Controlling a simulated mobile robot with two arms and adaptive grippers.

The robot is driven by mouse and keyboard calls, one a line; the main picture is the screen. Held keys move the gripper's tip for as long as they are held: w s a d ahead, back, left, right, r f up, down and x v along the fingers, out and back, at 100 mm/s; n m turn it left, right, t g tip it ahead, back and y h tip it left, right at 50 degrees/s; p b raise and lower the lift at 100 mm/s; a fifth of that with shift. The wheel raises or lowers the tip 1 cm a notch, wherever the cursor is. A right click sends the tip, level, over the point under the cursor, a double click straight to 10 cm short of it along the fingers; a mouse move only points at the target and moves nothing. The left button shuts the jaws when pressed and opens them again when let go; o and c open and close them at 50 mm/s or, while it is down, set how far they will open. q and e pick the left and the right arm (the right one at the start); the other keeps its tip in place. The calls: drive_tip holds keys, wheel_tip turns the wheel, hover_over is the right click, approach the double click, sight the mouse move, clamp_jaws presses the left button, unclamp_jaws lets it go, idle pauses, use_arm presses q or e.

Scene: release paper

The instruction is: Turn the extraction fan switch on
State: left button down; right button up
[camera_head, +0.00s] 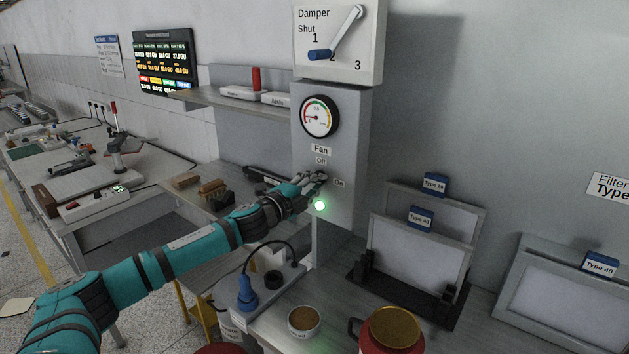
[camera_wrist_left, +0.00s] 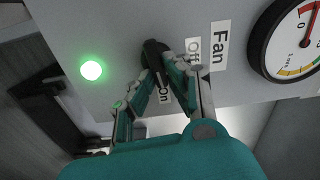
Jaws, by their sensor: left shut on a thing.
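The fan switch is a black knob (camera_wrist_left: 152,50) on the grey control panel (camera_head: 345,110), between the "Off" and "On" labels. My left gripper (camera_head: 318,178) reaches the panel below the "Fan" label (camera_head: 321,149) and mostly hides the knob in the head view. In the left wrist view the fingers of my left gripper (camera_wrist_left: 157,66) are shut on the knob, one on each side. The knob's exact pointing direction is partly hidden by the fingers. A round indicator light (camera_head: 320,206) glows green beside the knob; it also shows in the left wrist view (camera_wrist_left: 91,70). My right gripper is out of view.
A round gauge (camera_head: 319,117) is above the switch, and a damper lever box (camera_head: 340,45) above that. Framed filters (camera_head: 425,250) stand right of the panel.

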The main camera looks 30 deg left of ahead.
use_arm(q)
drive_tip(key=shift+f+m, duration=0.1)
drive_tip(key=shift+m, duration=0.6)
drive_tip(key=shift+f, duration=0.1)
drive_tip(key=c, duration=1.3)
unclamp_jaws()
drive_tip(key=shift+c, duration=0.2)
drive_tip(key=s, duration=1.2)
drive_tip(key=shift+a, duration=0.45)
